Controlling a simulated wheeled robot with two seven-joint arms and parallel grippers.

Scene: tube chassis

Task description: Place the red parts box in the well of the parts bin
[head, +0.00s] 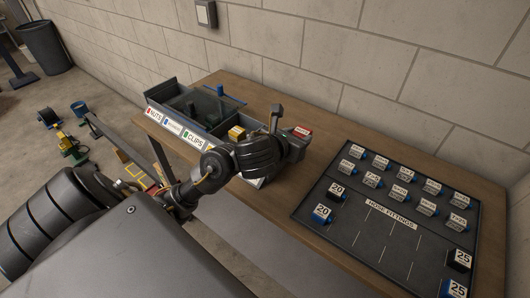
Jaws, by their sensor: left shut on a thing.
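The red parts box (302,131) with a white label on it is at my left gripper (290,138). The gripper is shut on the box and hides much of it. The box is to the right of the parts bin, above the wooden table. The parts bin (168,91) is a grey open bin on the left part of the table, with labels NUTS, WASHERS and CLIPS along its front. A yellow box (237,132) shows at the bin's right end, partly hidden by my left arm. My right gripper is out of view.
A dark board (387,241) marked HOSE FITTINGS lies on the right of the table (327,154) with several blue and black fittings. A small blue piece (220,90) shows at the bin's back. A block wall (330,60) closes the rear.

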